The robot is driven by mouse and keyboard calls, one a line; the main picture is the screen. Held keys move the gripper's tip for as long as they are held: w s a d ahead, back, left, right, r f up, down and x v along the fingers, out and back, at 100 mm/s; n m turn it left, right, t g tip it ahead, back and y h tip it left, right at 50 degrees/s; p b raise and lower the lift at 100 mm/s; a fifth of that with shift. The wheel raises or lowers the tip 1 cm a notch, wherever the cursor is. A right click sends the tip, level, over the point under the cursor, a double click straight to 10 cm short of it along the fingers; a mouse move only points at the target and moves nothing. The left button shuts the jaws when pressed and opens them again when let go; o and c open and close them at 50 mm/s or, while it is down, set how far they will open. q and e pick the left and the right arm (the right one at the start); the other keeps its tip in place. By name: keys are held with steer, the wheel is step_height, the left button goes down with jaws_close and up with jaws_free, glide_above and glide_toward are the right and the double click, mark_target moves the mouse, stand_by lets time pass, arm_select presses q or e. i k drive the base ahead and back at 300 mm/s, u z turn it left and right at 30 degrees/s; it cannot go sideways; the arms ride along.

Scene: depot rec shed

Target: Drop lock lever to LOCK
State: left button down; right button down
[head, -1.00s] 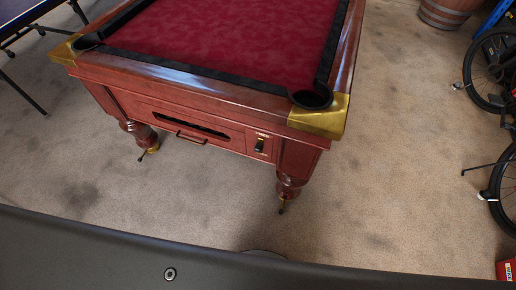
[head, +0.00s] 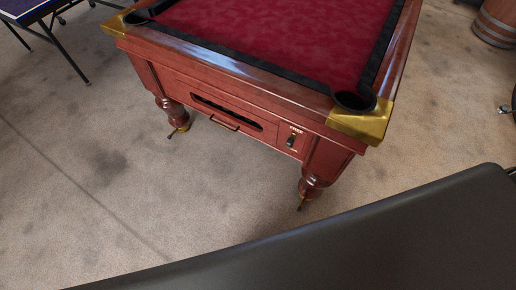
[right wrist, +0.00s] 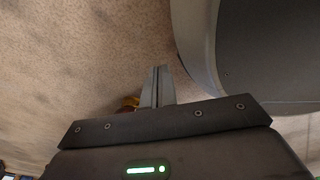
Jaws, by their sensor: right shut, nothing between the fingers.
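The lock lever (head: 291,141) is a small dark handle on the end panel of a wooden pool table (head: 230,113), right of the ball slot. A small pale label sits just above it, too small to read. I cannot tell which position the lever is in. My right gripper (right wrist: 157,85) shows in the right wrist view, its fingers together and empty, over carpet and apart from the lever. A small brass and reddish piece shows behind the gripper, mostly hidden. No gripper shows in the head view.
The table has a red cloth (head: 290,38), brass corners (head: 362,122) and turned legs. A blue table (head: 28,8) stands at the upper left and a wooden barrel (head: 496,22) at the upper right. Bare carpet (head: 110,190) lies in front.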

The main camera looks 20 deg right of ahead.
mark_target(289, 143)
steer(key=u, duration=0.2)
steer(key=k, duration=1.15)
steer(key=z, duration=1.75)
steer(key=i, duration=0.5)
steer(key=z, duration=0.05)
